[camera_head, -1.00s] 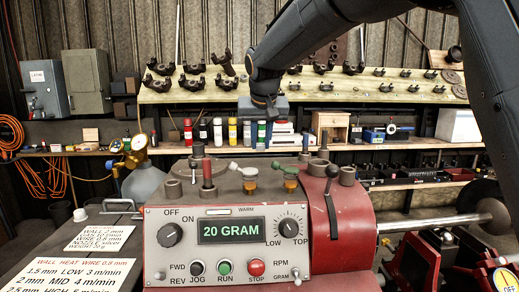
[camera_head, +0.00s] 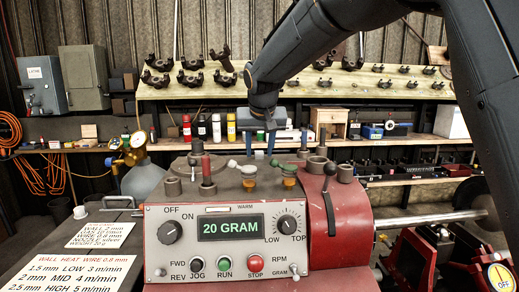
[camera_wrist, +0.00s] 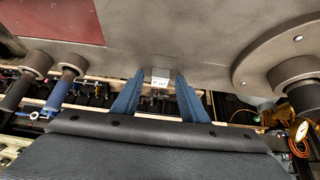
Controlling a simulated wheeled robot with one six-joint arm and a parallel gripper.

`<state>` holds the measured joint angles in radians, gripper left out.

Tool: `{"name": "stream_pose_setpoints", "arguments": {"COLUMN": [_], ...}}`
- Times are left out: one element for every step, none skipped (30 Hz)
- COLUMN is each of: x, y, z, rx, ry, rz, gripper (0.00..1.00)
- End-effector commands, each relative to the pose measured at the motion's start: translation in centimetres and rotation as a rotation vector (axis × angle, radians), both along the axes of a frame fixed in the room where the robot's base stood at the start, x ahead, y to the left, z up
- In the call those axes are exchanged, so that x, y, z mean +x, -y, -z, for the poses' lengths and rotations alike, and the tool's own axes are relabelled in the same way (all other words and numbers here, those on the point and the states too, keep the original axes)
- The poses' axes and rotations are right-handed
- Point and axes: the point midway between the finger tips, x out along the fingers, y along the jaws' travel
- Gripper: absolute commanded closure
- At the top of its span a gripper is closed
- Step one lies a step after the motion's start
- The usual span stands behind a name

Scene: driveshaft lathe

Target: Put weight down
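My gripper (camera_head: 266,150) points down over the back of the red and grey lathe top, with its two blue fingers apart. Gaps show between the block and both fingers. I cannot tell whether the block rests on the grey lathe top (camera_wrist: 210,50). The block is not clearly seen in the head view. The display (camera_head: 231,228) on the lathe panel reads 20 GRAM.
Behind is a shelf of bottles (camera_head: 217,127). Printed cards (camera_head: 100,229) lie at the left.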

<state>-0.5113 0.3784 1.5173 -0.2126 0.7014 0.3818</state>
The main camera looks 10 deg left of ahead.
Motion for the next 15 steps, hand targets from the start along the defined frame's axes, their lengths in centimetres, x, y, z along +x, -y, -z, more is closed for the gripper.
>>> {"name": "stream_pose_setpoints", "arguments": {"x": [0.0, 0.0, 0.0, 0.0, -0.1, -0.3, -0.5, -0.7, -1.1, -1.4, -1.7, -2.1, -2.5, -2.8, -3.3], "y": [0.0, 0.0, 0.0, 0.0, 0.0, 0.0, 0.1, 0.1, 0.2, 0.3, 0.4, 0.5, 0.6, 0.7, 0.9], "z": [0.0, -0.1, -0.3, -0.5, -0.7, -1.0, -1.3, -1.7, -2.2, -2.8, -3.2, -4.0, -4.5, -5.0, -5.7], "rx": [0.0, 0.0, 0.0, 0.0, 0.001, 0.002, 0.003, 0.002, 0.003, 0.003, 0.003, 0.003, 0.003, 0.002, 0.003], "ry": [0.0, 0.0, 0.0, 0.001, 0.002, 0.004, 0.004, 0.004, 0.003, 0.005, 0.004, 0.005, 0.004, 0.005, 0.004], "rz": [0.0, 0.0, 0.0, 0.0, -0.001, -0.001, -0.001, -0.001, -0.001, -0.001, -0.001, -0.001, -0.001, -0.001, -0.001], "gripper": [0.6, 0.6, 0.6, 0.6, 0.6, 0.6, 0.6, 0.6, 0.6, 0.6, 0.6, 0.6, 0.6, 0.6, 0.6]}}
